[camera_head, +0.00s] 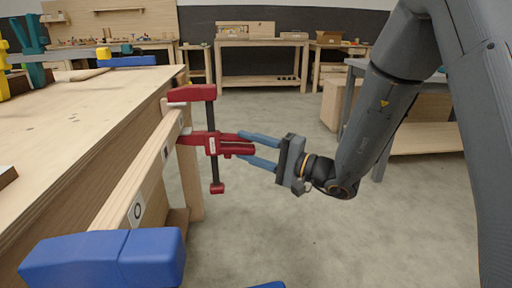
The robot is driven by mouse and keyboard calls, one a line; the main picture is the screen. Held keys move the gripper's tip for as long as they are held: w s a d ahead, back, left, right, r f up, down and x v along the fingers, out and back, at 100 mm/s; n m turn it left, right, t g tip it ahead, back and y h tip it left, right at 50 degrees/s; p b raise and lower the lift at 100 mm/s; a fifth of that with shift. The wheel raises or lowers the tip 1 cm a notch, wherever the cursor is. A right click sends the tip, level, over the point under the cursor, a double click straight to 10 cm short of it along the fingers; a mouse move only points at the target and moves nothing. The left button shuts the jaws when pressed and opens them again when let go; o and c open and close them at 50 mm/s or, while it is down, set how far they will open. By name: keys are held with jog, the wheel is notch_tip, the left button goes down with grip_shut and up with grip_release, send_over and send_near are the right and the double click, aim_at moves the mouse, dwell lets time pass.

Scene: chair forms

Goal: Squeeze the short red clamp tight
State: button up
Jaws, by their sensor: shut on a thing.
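The short red clamp (211,140) is mounted at the edge of the wooden workbench, on the right side of its wooden rail. Its red upper jaw rests at the bench corner, and its dark bar runs down to a red end piece. Its red handle levers point right. My gripper (248,146) comes in from the right. Its two blue-grey fingers lie above and below the handle levers and are shut on them. The exact contact at the fingertips is partly hidden by the clamp.
A blue clamp (105,260) sits at the near end of the rail (140,180). The workbench top (80,110) fills the left, with a yellow and blue clamp (127,61) at its far edge. A grey table stands behind my arm. The floor (270,230) below the gripper is clear.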

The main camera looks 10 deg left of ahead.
jog(key=shift+s+a, duration=0.1)
jog(key=shift+a, duration=0.15)
